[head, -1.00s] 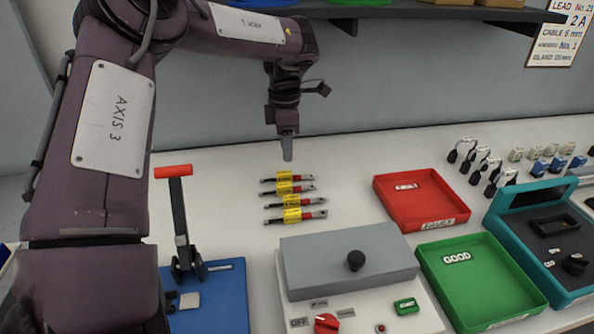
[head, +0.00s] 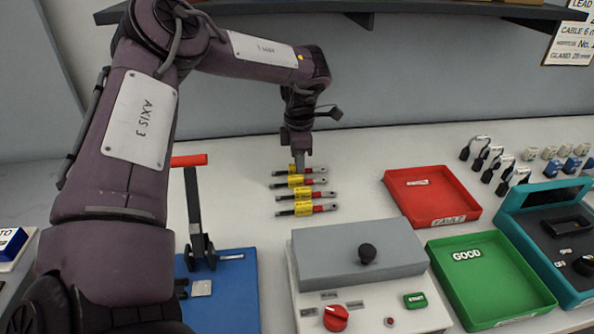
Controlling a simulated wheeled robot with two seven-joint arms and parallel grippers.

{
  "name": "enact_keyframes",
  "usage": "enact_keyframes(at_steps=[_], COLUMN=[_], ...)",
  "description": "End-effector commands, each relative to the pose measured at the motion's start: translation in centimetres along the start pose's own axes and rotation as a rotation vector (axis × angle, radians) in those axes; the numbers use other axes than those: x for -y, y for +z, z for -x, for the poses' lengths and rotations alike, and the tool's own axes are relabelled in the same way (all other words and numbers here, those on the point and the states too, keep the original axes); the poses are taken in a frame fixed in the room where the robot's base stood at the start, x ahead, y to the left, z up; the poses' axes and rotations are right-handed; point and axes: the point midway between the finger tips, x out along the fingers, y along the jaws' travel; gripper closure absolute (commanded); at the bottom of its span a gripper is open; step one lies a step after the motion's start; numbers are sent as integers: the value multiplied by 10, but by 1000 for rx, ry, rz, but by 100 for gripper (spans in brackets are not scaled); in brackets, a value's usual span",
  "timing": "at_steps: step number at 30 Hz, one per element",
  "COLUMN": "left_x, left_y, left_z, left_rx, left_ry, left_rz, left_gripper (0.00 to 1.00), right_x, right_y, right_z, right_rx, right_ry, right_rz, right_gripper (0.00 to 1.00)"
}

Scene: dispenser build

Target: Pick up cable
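Several short black cables with yellow labels and red sleeved ends lie in a column on the white table. The farthest cable (head: 318,169) is partly hidden behind my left gripper (head: 300,167). The nearest cable (head: 324,208) lies clear of it. My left gripper points straight down with its fingertips at the farthest cable's yellow label. I see the fingers edge-on, so I cannot tell whether they are open or closed on that cable. My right gripper is not in view.
A grey-lidded tester (head: 330,262) stands in front of the cables. A red FAULTY tray (head: 470,212) and a green GOOD tray (head: 540,300) are to the right. A red-handled lever press (head: 194,215) on a blue base is left. A shelf (head: 345,8) overhangs the back.

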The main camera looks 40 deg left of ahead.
Motion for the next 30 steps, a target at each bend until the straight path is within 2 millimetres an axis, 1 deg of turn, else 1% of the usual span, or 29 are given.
enact_keyframes(at_steps=[1,3,5,14,20,24,26,30], left_x=[0,0,0,0,4,3,3,3], left_y=[0,0,0,0,1,1,1,1], left_z=[0,0,0,1,8,30,42,74], left_rx=[0,0,0,0,0,0,0,1], left_ry=[0,0,0,1,3,5,6,7], left_rz=[0,0,0,0,-2,-1,-1,-1], left_gripper=[84,94,100,100,100,100,100,100], right_x=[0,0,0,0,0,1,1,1], right_y=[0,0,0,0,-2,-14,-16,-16], right_z=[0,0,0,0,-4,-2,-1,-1], right_rx=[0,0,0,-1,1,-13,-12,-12], right_ry=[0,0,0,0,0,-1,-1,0], right_rz=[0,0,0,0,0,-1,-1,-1], right_gripper=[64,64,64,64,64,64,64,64])
